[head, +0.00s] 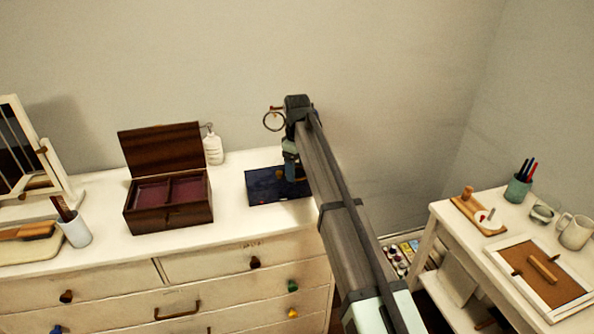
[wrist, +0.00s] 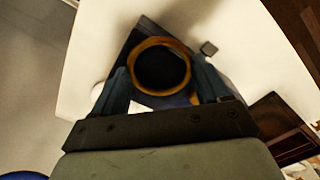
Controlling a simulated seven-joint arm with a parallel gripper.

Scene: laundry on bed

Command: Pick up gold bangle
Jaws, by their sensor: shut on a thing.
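The gold bangle (wrist: 134,66) shows face-on as a full ring in the wrist view, between the two dark fingers of my gripper (wrist: 162,72). A finger lies along each side of it, and my gripper is shut on it. In the head view my gripper (head: 290,172) points down at the dark blue tray (head: 262,196), and only a small gold spot shows near the fingertips. The tray also shows behind the bangle in the wrist view (wrist: 140,38). How far the bangle is above the tray I cannot tell.
An open wooden box (head: 168,218) stands left of the tray on the white dresser (head: 105,246). A white bottle (head: 213,147) is behind it. A ring (head: 265,120) shows against the wall beside my arm. A side table (head: 470,240) stands at right.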

